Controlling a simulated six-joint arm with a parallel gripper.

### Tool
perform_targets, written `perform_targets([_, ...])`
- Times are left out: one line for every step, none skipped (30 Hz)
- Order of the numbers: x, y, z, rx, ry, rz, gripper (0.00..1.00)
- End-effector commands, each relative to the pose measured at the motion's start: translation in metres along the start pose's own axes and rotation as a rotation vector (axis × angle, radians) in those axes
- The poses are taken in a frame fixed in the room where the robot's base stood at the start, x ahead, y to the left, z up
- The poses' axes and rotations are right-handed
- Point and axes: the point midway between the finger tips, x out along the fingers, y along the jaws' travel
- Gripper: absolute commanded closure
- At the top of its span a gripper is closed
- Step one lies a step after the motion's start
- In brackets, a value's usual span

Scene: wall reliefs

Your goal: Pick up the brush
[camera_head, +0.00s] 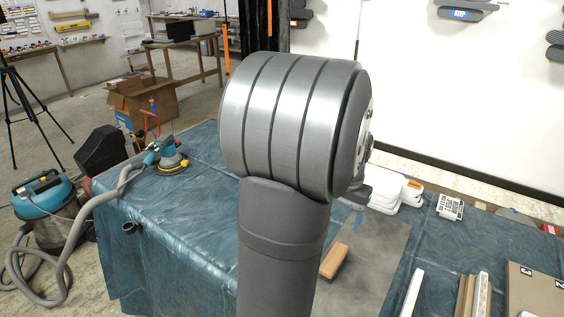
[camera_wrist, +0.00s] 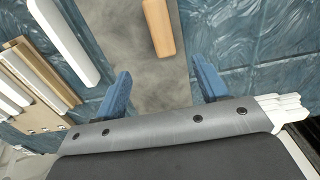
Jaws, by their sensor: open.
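The brush appears to be the light-brown wooden block (camera_head: 334,261) lying on the grey mat (camera_head: 370,262), just right of my arm in the head view. Its bristles cannot be made out. In the wrist view the block (camera_wrist: 159,27) lies at the top centre, cut by the frame edge. My gripper (camera_wrist: 162,88) is open, with two blue fingers spread apart and nothing between them. The block lies beyond the fingertips, apart from them, roughly in line with the gap. In the head view my arm hides most of the gripper.
A white bar (camera_head: 411,293), wooden strips (camera_head: 467,296) and a brown numbered board (camera_head: 535,290) lie right of the mat. White containers (camera_head: 411,192) stand behind it. A sander (camera_head: 172,158) with a hose sits left on the blue-covered table (camera_head: 180,235).

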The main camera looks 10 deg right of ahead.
Motion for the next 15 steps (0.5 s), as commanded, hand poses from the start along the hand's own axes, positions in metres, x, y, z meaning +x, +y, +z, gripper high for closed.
perform_targets([0.000,0.000,0.000,0.000,0.000,0.000,0.33])
perform_targets([0.000,0.000,0.000,0.000,0.000,0.000,0.33])
perform_targets([0.000,0.000,0.000,0.000,0.000,0.000,0.33])
perform_targets([0.000,0.000,0.000,0.000,0.000,0.000,0.33])
perform_targets([0.000,0.000,0.000,0.000,0.000,0.000,0.33])
perform_targets([0.000,0.000,0.000,0.000,0.001,0.000,0.33])
perform_targets([0.000,0.000,0.001,0.000,0.004,0.001,0.33])
perform_targets([0.001,0.000,0.002,0.000,0.010,0.002,0.33])
perform_targets([0.001,0.000,0.005,0.001,0.025,0.005,0.33])
perform_targets([0.002,0.000,0.008,0.003,0.043,0.008,0.33])
perform_targets([0.003,0.000,0.011,0.005,0.064,0.012,0.33])
perform_targets([0.005,0.000,0.017,0.006,0.100,0.018,0.33])
perform_targets([0.006,-0.001,0.022,0.008,0.128,0.021,0.33])
perform_targets([0.007,-0.001,0.027,0.008,0.159,0.024,0.33])
perform_targets([0.009,-0.001,0.034,0.009,0.200,0.024,0.33])
